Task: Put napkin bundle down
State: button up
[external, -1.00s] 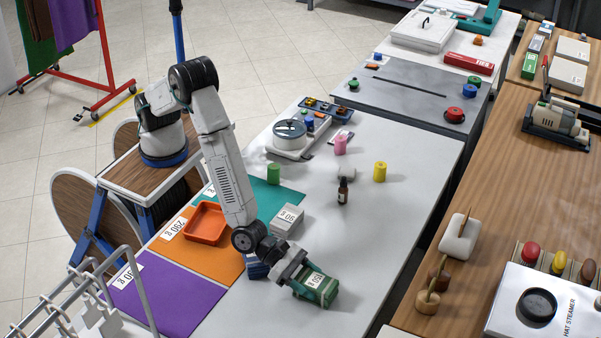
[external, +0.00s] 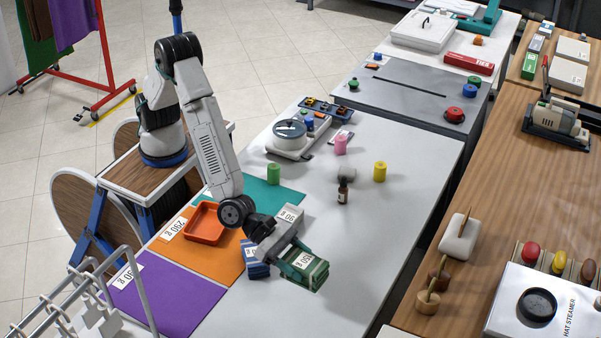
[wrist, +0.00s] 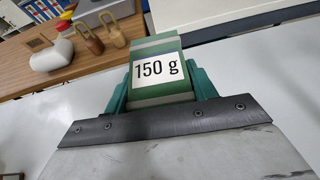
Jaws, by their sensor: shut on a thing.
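My gripper (external: 296,264) is shut on a green napkin bundle (external: 314,275) with a white label. In the wrist view the green bundle (wrist: 150,48) sits between the two teal fingers (wrist: 160,90), and its label reads 150 g. The bundle is over the grey-white table at its near side; I cannot tell how far above the surface it is. A blue bundle (external: 254,268) lies on the table just left of my gripper, partly hidden by the arm. A grey bundle (external: 291,217) with a label lies behind it.
A purple mat (external: 165,300), an orange mat (external: 220,262) bearing an orange-red tray (external: 206,236), and a teal mat (external: 262,193) line the table's left side. A brown bottle (external: 342,192) and green, pink and yellow cylinders stand farther back. The table's right front is clear.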

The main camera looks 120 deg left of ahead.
jog(key=s+d+f, duration=0.1)
jog(key=s+d, duration=0.7)
jog(key=s, duration=0.3)
jog(key=s+d+f, duration=0.2)
jog(key=s+d, duration=0.6)
jog(key=s, duration=0.2)
jog(key=s+a+f+n+y, duration=0.1)
jog(key=s+a+n+y, duration=0.45)
jog(key=s+a, duration=0.45)
jog(key=shift+g+y, duration=0.4)
jog(key=shift+y, duration=0.05)
jog(key=w+d, duration=0.3)
jog(key=w, duration=0.1)
jog(key=w+d+f, duration=0.1)
jog(key=w+d, duration=0.2)
jog(key=w, duration=0.1)
jog(key=w+d, duration=0.2)
jog(key=w, duration=0.2)
jog(key=shift+w+d+f, duration=0.25)
jog(key=shift+d+f, duration=0.05)
jog(key=shift+d, duration=0.1)
jog(key=shift+f, duration=1.75)
jog(key=shift+f, duration=0.1)
jog(key=shift+f, duration=0.25)
jog(key=o, duration=1.1)
jog(key=shift+c, duration=0.2)
